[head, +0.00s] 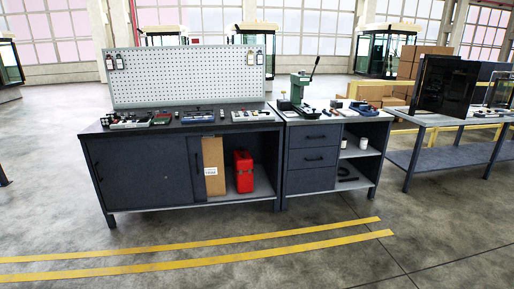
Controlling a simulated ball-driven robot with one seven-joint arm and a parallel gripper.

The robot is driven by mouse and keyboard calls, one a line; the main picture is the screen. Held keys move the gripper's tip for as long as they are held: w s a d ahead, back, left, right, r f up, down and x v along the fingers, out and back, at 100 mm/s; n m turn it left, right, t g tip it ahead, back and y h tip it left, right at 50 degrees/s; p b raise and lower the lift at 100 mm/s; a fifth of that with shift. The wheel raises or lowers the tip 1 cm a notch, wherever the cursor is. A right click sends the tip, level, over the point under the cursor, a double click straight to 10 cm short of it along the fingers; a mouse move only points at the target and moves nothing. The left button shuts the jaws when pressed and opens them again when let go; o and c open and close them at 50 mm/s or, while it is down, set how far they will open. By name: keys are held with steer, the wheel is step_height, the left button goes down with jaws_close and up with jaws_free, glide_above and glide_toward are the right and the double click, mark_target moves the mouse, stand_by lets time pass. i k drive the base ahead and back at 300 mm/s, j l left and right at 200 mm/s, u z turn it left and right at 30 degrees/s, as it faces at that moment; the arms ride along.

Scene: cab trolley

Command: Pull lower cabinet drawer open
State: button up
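The dark blue-grey drawer cabinet (331,165) stands right of centre, some distance ahead across the floor. It has a stack of drawers on its left side. The lower drawer (310,180) is at the bottom of the stack and looks flush with the front. The middle drawer (312,158) and the top drawer (313,136) above it show dark handles and also look shut. A handle on the lower drawer is too small to make out. My gripper is not in view.
A workbench (148,175) with sliding doors and a pegboard (185,76) adjoins the cabinet on the left. A red canister (244,171) stands in its open bay. A table (450,158) with a dark screen (446,86) is at right. The floor in front is clear, with yellow lines (200,250).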

mark_target(311, 157)
steer(key=i+u, duration=0.3)
steer(key=i, duration=1.6)
steer(key=i+z, duration=0.2)
steer(key=i, duration=0.75)
steer(key=i+j+z, duration=0.2)
steer(key=i, duration=0.75)
steer(key=i+z, duration=0.4)
steer(key=i, duration=0.15)
steer(key=i+j+z, duration=0.2)
steer(key=i+z, duration=0.2)
steer(key=i, duration=0.15)
